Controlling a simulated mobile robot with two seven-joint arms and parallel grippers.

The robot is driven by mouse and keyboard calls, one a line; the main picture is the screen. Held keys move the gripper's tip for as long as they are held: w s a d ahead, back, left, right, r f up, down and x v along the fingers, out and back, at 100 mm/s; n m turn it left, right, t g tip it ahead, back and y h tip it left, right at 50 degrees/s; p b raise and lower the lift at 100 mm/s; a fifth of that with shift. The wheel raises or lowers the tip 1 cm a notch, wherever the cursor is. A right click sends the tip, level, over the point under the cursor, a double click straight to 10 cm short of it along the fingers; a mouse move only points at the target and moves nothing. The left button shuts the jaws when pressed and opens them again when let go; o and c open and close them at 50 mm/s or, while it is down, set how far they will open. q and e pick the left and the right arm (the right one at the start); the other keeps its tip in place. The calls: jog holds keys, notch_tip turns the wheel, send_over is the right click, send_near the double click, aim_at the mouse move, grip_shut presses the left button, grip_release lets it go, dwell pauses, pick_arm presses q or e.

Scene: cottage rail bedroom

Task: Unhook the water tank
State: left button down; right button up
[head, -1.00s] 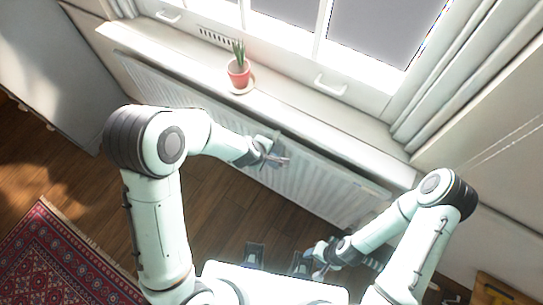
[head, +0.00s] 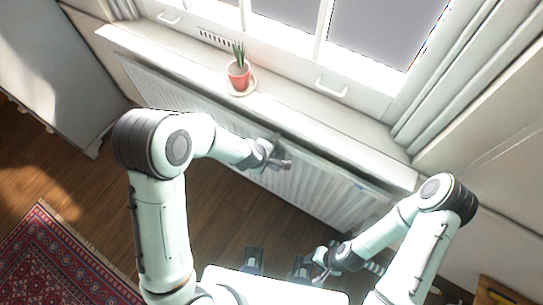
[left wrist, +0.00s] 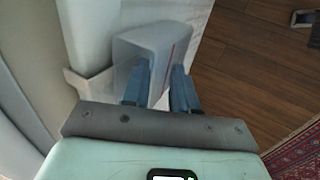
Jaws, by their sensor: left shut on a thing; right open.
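The water tank (left wrist: 152,45) is a pale grey box with a thin red line, in the left wrist view at the side of the white radiator (left wrist: 92,32). My left gripper (left wrist: 158,86) has its blue fingers shut on the tank. In the head view my left gripper (head: 282,164) is close to the front of the radiator (head: 325,190); the tank is small and mostly hidden there by the gripper. I cannot tell whether the tank's hook is free of the radiator. My right gripper (head: 320,272) is open and empty, low over the floor.
A potted plant (head: 238,74) stands on a saucer on the windowsill (head: 300,110) above the radiator. A patterned rug (head: 55,262) lies at the lower left, and a pale cabinet (head: 60,80) stands at the left. Wooden floor (head: 230,215) is clear before the radiator.

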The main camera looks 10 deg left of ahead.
pick_arm(q)
jog(key=shift+w+d+r, duration=0.1)
jog(key=shift+w+r, duration=0.2)
jog(key=shift+r, duration=0.15)
pick_arm(e)
jog(key=shift+r, duration=0.15)
pick_arm(q)
jog(key=shift+r+p, duration=1)
jog(key=shift+r, duration=0.15)
pick_arm(e)
jog(key=shift+w+r, duration=0.25)
jog(key=shift+r, duration=0.25)
jog(key=shift+w+r, duration=0.25)
jog(key=shift+r, duration=0.25)
pick_arm(q)
jog(key=shift+s, duration=0.1)
jog(key=shift+s+f, duration=0.1)
jog(key=shift+s, duration=0.05)
jog(key=s+a+b, duration=0.2)
jog(key=s, duration=0.4)
jog(key=shift+s+a+b, duration=0.2)
jog(key=shift+a+b, duration=0.05)
jog(key=shift+b, duration=0.1)
pick_arm(e)
jog(key=shift+s+f, duration=0.3)
jog(key=shift+f, duration=0.45)
jog(key=shift+s+f, duration=0.3)
jog(key=shift+f, duration=0.45)
jog(key=shift+r, duration=0.1)
